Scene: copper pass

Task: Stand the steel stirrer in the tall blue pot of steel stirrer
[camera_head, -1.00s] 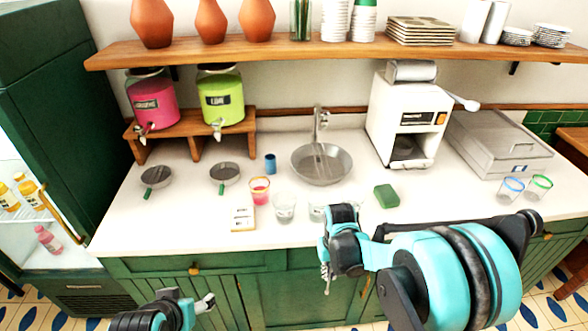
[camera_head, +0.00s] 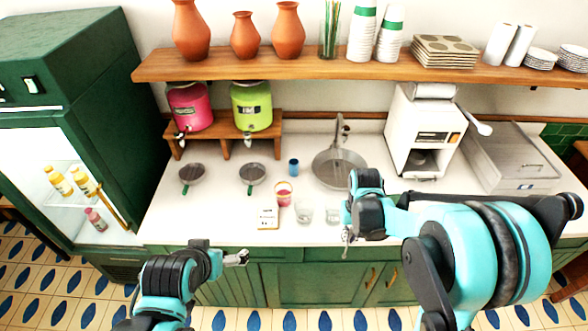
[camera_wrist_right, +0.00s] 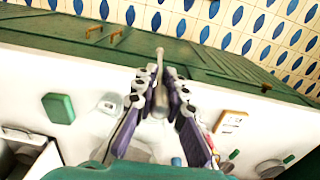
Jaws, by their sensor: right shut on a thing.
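The blue pot (camera_head: 294,168) stands upright on the white counter, left of the round sink. A bit of blue at the bottom edge of the right wrist view (camera_wrist_right: 177,161) may be it. The steel stirrer (camera_wrist_right: 160,62) is a thin grey rod between the fingers of my right gripper (camera_wrist_right: 160,88), which is shut on it. In the head view my right gripper (camera_head: 347,238) hangs at the counter's front edge, right of and nearer than the pot. My left gripper (camera_head: 236,258) is in front of the cabinets, empty; its jaw opening is too small to judge.
A shelf (camera_head: 330,66) spans above.

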